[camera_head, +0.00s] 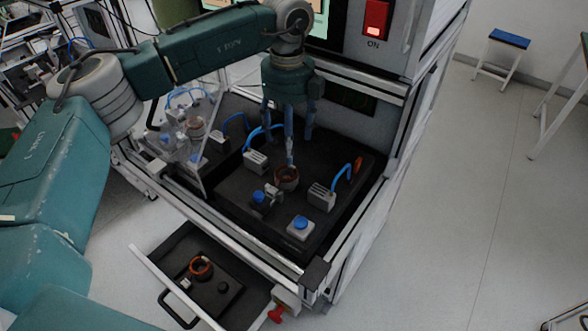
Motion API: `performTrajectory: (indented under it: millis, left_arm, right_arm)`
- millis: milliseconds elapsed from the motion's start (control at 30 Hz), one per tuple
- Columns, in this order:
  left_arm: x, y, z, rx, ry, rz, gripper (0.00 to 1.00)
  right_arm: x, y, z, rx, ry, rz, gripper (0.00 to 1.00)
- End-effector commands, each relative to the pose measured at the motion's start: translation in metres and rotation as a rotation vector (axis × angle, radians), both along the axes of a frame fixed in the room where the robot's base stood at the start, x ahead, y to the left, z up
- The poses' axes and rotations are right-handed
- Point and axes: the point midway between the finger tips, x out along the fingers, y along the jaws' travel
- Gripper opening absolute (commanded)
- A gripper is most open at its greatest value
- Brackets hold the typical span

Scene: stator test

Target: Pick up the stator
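A copper-coloured ring-shaped stator (287,178) sits on the black test plate inside the machine bay. A second copper-coloured stator (200,267) lies in the pulled-out drawer (237,293) at the front. My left gripper (289,140) points down above the stator on the test plate, with its fingers spread apart. One fingertip comes close to the stator's rim in the picture; I cannot tell whether it touches. Nothing shows held between the fingers. My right gripper is not in view.
Grey connector blocks (321,197) with blue cables and a blue button box (300,227) surround the stator on the plate. A clear panel (208,135) stands at the bay's left. A red ON switch (376,17) is above. Open floor lies to the right.

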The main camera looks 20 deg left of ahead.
Motion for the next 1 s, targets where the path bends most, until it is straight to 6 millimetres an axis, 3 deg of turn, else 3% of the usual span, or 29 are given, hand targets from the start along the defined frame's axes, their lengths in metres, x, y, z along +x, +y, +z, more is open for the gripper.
performTrajectory:
  millis: [133,367,567,733,900,1000]
  left_arm:
    - [0.001,0.0,-0.009,-0.002,-0.001,0.001,0.7]
    - [0.0,0.0,-0.044,-0.001,0.0,0.001,0.7]
    - [-0.001,0.001,-0.058,-0.001,-0.002,0.001,0.7]
    - [-0.007,0.004,-0.08,0.0,0.001,0.001,0.7]
    - [-0.006,0.004,-0.103,-0.001,-0.001,0.0,0.7]
    - [-0.005,0.004,-0.107,-0.001,-0.003,0.0,0.7]
  right_arm:
    - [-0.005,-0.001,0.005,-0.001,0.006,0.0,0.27]
    - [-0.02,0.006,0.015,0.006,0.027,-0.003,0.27]
    - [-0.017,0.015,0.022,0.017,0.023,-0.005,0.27]
    - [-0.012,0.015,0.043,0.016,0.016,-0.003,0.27]
    - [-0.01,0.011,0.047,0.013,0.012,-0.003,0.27]
    - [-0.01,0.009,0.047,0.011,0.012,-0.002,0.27]
